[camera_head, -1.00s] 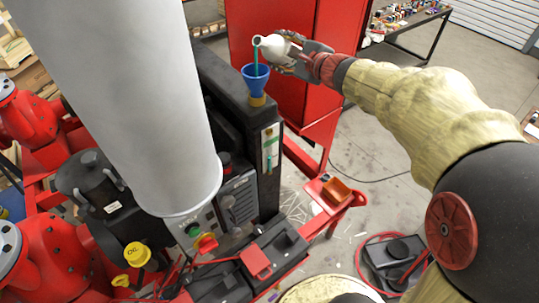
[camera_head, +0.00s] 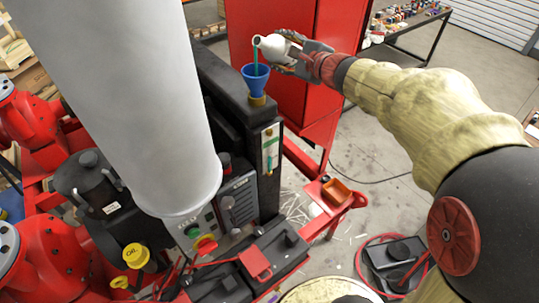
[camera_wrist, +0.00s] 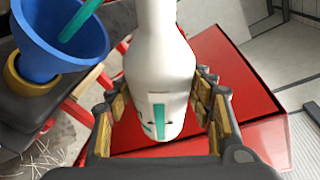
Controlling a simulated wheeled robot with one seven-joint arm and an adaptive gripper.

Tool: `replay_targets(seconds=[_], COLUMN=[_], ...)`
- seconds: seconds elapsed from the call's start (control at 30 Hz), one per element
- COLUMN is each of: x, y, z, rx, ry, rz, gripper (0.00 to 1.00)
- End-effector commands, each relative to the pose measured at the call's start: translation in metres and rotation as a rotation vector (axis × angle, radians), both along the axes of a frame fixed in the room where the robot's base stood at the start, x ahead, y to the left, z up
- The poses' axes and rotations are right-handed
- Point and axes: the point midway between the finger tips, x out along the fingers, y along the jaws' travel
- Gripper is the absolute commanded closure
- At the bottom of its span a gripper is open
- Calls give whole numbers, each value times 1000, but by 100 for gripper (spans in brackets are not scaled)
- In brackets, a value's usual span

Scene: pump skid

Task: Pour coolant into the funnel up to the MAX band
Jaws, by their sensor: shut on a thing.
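A white coolant bottle (camera_head: 272,47) is tilted with its mouth toward the left, above the blue funnel (camera_head: 255,76). A green stream (camera_head: 256,58) runs from its mouth into the funnel. My gripper (camera_head: 291,60) is shut on the bottle. The wrist view shows the bottle (camera_wrist: 160,70) between the yellow-padded fingers, with the stream (camera_wrist: 82,18) entering the funnel (camera_wrist: 60,45). The funnel sits in a brass neck (camera_head: 257,100) on the black tank (camera_head: 222,85). The tank's sight gauge (camera_head: 270,147) shows green, but its exact level and the MAX band are too small to read.
A red cabinet (camera_head: 290,75) stands behind the bottle. A control box with a red knob (camera_head: 205,244) and a yellow OIL cap (camera_head: 136,255) are in front. A red shelf (camera_head: 335,200) holds an orange tray.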

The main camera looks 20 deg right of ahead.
Motion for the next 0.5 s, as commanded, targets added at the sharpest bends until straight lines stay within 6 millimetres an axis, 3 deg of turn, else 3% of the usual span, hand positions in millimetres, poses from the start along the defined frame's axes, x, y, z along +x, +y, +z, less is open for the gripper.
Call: replay_targets(seconds=[0.5], x=[1], y=[-1], z=[3], rx=[-25], ry=[-20], rz=[-1], gripper=[80])
